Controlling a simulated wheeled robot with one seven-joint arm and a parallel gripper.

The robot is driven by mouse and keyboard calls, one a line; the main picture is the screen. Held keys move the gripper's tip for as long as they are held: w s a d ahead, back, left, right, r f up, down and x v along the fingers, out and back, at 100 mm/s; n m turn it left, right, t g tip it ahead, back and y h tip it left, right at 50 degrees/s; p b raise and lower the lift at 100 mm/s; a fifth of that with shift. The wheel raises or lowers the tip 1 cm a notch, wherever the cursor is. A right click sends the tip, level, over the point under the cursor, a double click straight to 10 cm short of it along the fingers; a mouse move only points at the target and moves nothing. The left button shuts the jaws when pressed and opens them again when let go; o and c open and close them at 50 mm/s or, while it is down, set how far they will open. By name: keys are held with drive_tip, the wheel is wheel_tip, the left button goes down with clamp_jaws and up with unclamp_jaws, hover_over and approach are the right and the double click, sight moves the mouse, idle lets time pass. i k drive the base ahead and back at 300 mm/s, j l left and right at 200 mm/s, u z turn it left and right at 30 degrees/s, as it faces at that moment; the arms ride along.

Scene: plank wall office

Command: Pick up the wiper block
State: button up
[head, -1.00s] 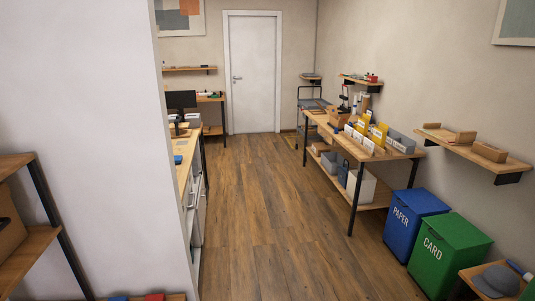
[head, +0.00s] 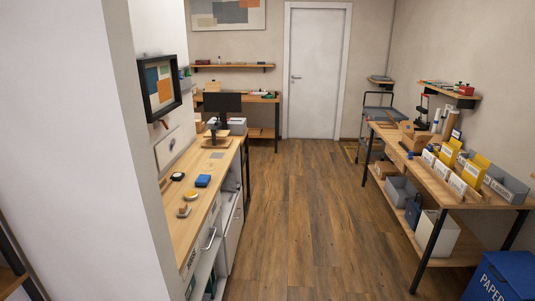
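I cannot tell for sure which thing is the wiper block. A small blue block (head: 203,180) lies on the wooden counter (head: 200,218) at the left. Left of it lies a small dark item with a pale top (head: 177,176). Nearer me are two small wood-coloured items (head: 190,196) and (head: 184,211), too small to make out. My gripper is not in view.
The plank floor (head: 305,220) is clear between the counter and the right workbench (head: 425,178), which holds boxes and folders. A white wall end (head: 85,150) stands close at left. A blue paper bin (head: 500,276) is at lower right. A monitor (head: 222,103) stands farther back.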

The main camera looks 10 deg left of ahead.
sight(203, 179)
drive_tip(key=i+u, duration=0.3)
drive_tip(key=i, duration=0.25)
drive_tip(key=i+l+u, duration=0.1)
drive_tip(key=i+u, duration=0.2)
drive_tip(key=i, duration=0.2)
drive_tip(key=i+l+u, duration=0.35)
drive_tip(key=i, duration=0.15)
drive_tip(key=i+l+u, duration=0.3)
drive_tip(key=i, duration=0.2)
drive_tip(key=i+l+u, duration=0.1)
drive_tip(key=u, duration=0.35)
drive_tip(key=i+l+u, duration=0.25)
drive_tip(key=u, duration=0.2)
drive_tip(key=i+l+u, duration=0.15)
drive_tip(key=u, duration=0.25)
drive_tip(key=i+l+u, duration=0.1)
drive_tip(key=l+u, duration=0.55)
drive_tip(key=u, duration=0.25)
drive_tip(key=l+u, duration=0.65)
drive_tip(key=u, duration=0.25)
drive_tip(key=l+u, duration=1.05)
